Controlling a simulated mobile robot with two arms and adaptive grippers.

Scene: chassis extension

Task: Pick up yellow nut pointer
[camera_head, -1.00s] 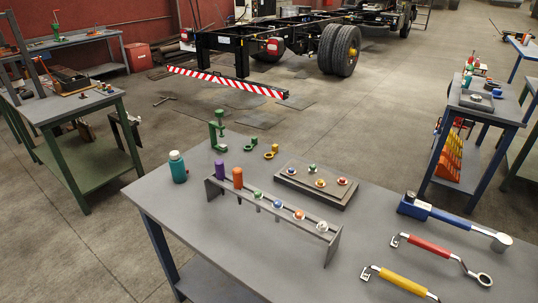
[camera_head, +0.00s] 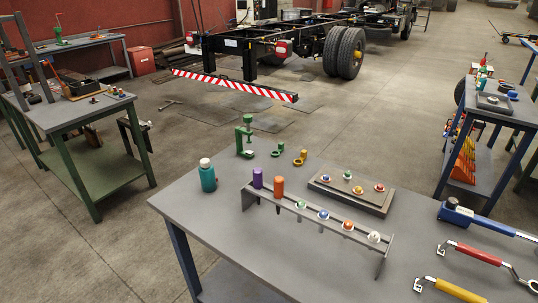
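The small yellow nut pointer (camera_head: 300,157), a ring with a tab, lies near the far edge of the grey workbench (camera_head: 215,236). A similar green nut pointer (camera_head: 277,150) lies just to its left. A green clamp-like tool (camera_head: 245,137) stands further left. Neither of my grippers is in view.
A rack (camera_head: 313,215) with several coloured pieces stands mid-bench, a teal bottle (camera_head: 208,176) to its left. Behind it is a dark tray (camera_head: 352,193). Wrenches (camera_head: 478,255) lie right. Another bench (camera_head: 62,112) stands left; open floor lies between.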

